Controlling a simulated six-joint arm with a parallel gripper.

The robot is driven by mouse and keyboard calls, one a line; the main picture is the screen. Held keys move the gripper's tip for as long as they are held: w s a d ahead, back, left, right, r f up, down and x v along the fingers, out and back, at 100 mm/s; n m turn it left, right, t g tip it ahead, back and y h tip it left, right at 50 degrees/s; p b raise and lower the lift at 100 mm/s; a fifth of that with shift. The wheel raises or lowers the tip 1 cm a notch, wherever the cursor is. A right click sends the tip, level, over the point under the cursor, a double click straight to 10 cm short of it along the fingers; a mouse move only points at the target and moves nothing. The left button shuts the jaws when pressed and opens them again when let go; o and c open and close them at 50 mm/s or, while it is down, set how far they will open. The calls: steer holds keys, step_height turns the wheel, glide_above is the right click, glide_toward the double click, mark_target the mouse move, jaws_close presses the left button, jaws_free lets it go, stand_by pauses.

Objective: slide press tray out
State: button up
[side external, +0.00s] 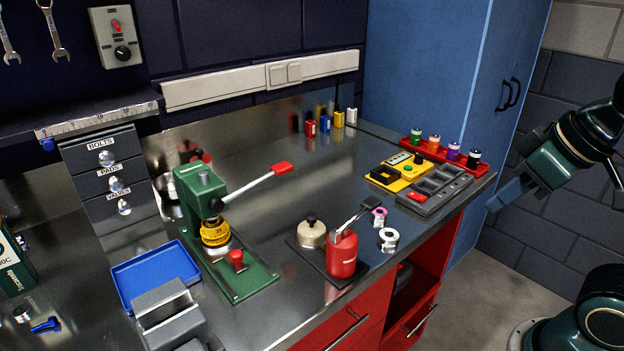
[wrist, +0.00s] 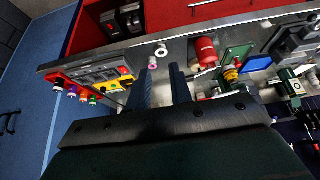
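The green press (side external: 196,190) stands on the metal bench, with a red-tipped lever (side external: 282,168) reaching up to the right. A yellow ring-shaped part (side external: 215,233) sits under its head. A red knob (side external: 237,257) stands at the front of its green base (side external: 240,285); I take this as the tray's handle, but the tray's outline is not clear. The press also shows, small, at the right of the wrist view (wrist: 238,54). My gripper (side external: 497,203) is in the air beyond the bench's right end, far from the press. In the wrist view its fingers (wrist: 161,68) are apart and empty.
A red canister (side external: 342,255) and a beige lidded pot (side external: 312,233) stand right of the press. A blue tray (side external: 155,275) lies to its left. A grey compartment tray (side external: 434,190), yellow panel (side external: 398,172) and red rack (side external: 440,150) fill the right end.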

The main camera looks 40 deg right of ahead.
steer(key=o, duration=0.3)
steer(key=shift+w+r, duration=0.15)
steer(key=shift+w, duration=0.05)
steer(key=shift+o, duration=0.3)
steer(key=shift+w+a+r+n, duration=0.1)
steer(key=shift+w+r+n, duration=0.1)
steer(key=shift+n, duration=0.2)
steer(key=w+a+r+n+g, duration=0.1)
steer(key=w+a+r+n, duration=0.2)
steer(key=w+r+n, duration=0.35)
steer(key=n+g, duration=0.5)
steer(key=n, duration=1.8)
glide_above(236, 253)
step_height(236, 253, down, 10)
steer(key=shift+w+r, duration=0.1)
steer(key=shift+r, duration=0.1)
steer(key=shift+f, duration=0.15)
step_height(236, 253, down, 14)
steer(key=shift+r, duration=0.25)
